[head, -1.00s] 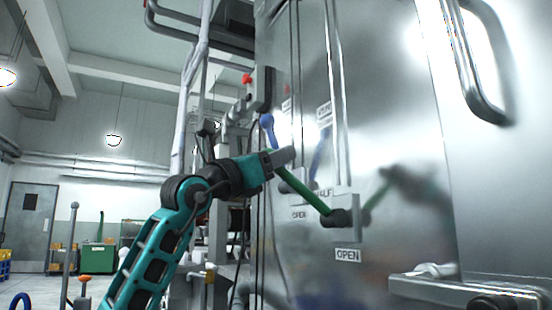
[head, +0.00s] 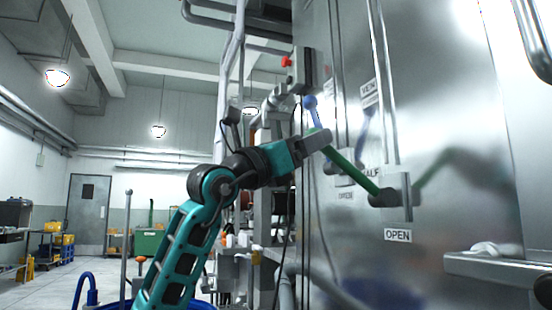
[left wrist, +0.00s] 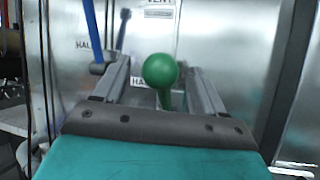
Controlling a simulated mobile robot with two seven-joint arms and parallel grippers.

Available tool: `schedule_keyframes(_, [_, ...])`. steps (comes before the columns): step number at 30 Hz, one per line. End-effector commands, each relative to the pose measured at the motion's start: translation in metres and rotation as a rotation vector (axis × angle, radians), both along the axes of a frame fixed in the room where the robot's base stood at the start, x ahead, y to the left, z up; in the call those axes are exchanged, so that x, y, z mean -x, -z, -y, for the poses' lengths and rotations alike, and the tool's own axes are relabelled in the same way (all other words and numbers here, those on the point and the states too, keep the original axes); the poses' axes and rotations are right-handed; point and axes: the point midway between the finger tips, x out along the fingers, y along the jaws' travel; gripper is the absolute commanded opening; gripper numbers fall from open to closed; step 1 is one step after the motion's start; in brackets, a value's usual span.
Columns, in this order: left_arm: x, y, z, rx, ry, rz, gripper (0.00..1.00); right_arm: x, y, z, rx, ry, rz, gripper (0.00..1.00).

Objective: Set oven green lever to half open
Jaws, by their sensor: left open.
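The green lever (head: 349,163) juts from a dark pivot on the steel oven front and slants up and left to my left gripper (head: 316,141). In the left wrist view, its round green knob (left wrist: 160,70) sits between the two open fingers, with gaps showing at its sides. The gripper is open around the knob, not clamped on it. An OPEN label (head: 398,235) is below the pivot, and a HALF label (head: 371,172) is partly hidden behind the lever. My right gripper is not in view.
A blue lever (head: 315,112) stands just beyond the green one, near my fingers. The steel oven wall (head: 450,110) fills the right, with a handle (head: 533,40) at upper right. A ledge (head: 500,268) sticks out at lower right. Open floor lies far left.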

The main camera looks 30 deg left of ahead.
Motion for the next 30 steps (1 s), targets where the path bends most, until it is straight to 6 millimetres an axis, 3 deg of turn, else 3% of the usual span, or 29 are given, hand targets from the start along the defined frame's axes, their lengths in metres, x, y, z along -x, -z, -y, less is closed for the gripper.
schedule_keyframes(6, [0.038,0.025,-0.019,-0.002,-0.003,-0.001,0.71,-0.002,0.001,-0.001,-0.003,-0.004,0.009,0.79])
schedule_keyframes(12, [0.063,0.037,-0.03,-0.001,-0.003,0.001,0.71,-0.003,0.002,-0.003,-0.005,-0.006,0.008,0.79])
schedule_keyframes(30, [0.072,0.041,-0.034,0.001,-0.001,0.001,0.71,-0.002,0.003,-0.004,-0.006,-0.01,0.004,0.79])
